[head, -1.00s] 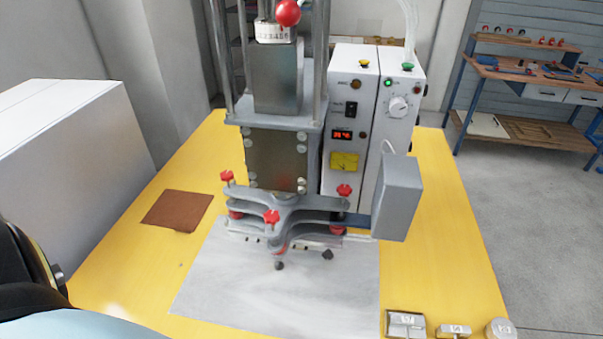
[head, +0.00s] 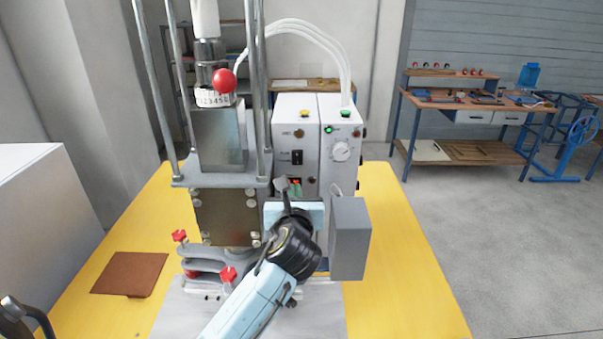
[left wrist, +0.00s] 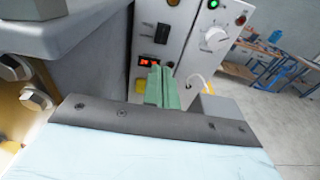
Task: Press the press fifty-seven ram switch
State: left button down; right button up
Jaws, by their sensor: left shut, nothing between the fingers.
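The press (head: 222,215) stands on the yellow table, with a white control box (head: 311,140) at its right. A black rocker switch (head: 297,157) is on the box's left front panel; its small label is unreadable. It also shows in the left wrist view (left wrist: 161,33). My left gripper (head: 295,188) is shut and empty in front of that panel, below the rocker. In the left wrist view its green fingers (left wrist: 160,88) point at the panel just below the red display (left wrist: 149,61). I cannot tell whether they touch it. My right gripper is not in view.
A grey box (head: 349,238) sits right of my left gripper. The press has steel columns and a red ball (head: 224,81). A brown pad (head: 129,273) lies on the yellow table (head: 400,270), whose right side is clear. A workbench (head: 470,110) stands behind.

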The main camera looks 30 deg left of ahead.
aim_at(297, 163)
pick_arm(q)
jog(key=shift+d, duration=0.1)
jog(key=shift+f, duration=0.1)
jog(key=x, duration=1.4)
